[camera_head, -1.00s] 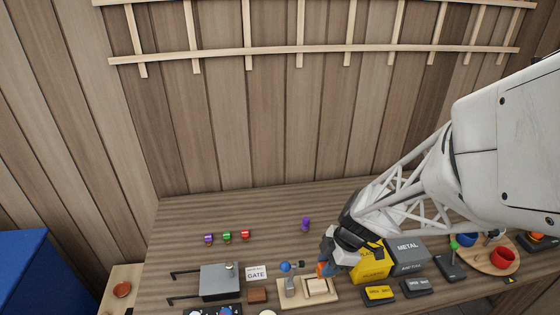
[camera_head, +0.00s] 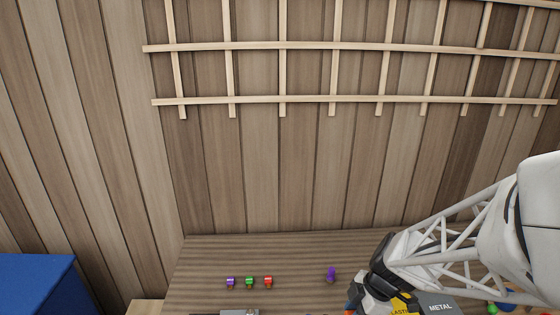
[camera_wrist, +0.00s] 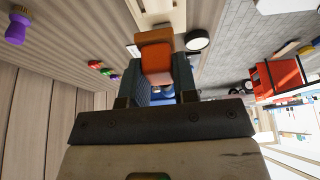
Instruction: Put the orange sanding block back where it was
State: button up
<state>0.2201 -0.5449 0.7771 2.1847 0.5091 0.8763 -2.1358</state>
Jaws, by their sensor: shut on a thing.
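The orange sanding block (camera_wrist: 157,62) is between the two fingers of my gripper (camera_wrist: 159,76) in the wrist view. The fingers are shut on it, one on each side. In the head view my gripper (camera_head: 362,304) is at the bottom edge, left of the yellow box, and only a sliver of orange shows beside it. The lower part of the gripper is cut off there. A pale wooden piece (camera_wrist: 160,10) lies beyond the block in the wrist view. I cannot tell whether the block touches it.
A yellow box (camera_head: 400,303) and a grey METAL box (camera_head: 440,307) stand right of my gripper. A purple piece (camera_head: 331,273) and small purple (camera_head: 230,282), green (camera_head: 249,281) and red (camera_head: 268,281) pieces stand further back. The bench between them is clear.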

jog(key=shift+s, duration=0.1)
jog(key=shift+s+a, duration=0.25)
jog(key=shift+s, duration=0.5)
jog(key=s+a+f, duration=0.2)
jog(key=s+f, duration=0.1)
jog(key=s, duration=0.7)
jog(key=s+a+f, duration=0.3)
jog(key=s, duration=0.7)
jog(key=shift+s, duration=0.35)
jog(key=shift+w, duration=0.2)
jog(key=shift+w+a+f, duration=0.25)
jog(key=shift+w+a, duration=0.25)
jog(key=shift+w, duration=2.05)
jog(key=shift+w+a+f, duration=0.2)
jog(key=shift+w+a, duration=0.3)
jog(key=shift+w, duration=2.1)
jog(key=shift+w+a+f, duration=0.25)
jog(key=shift+w+a, duration=0.25)
jog(key=shift+w, duration=2.05)
jog(key=shift+f, duration=1.75)
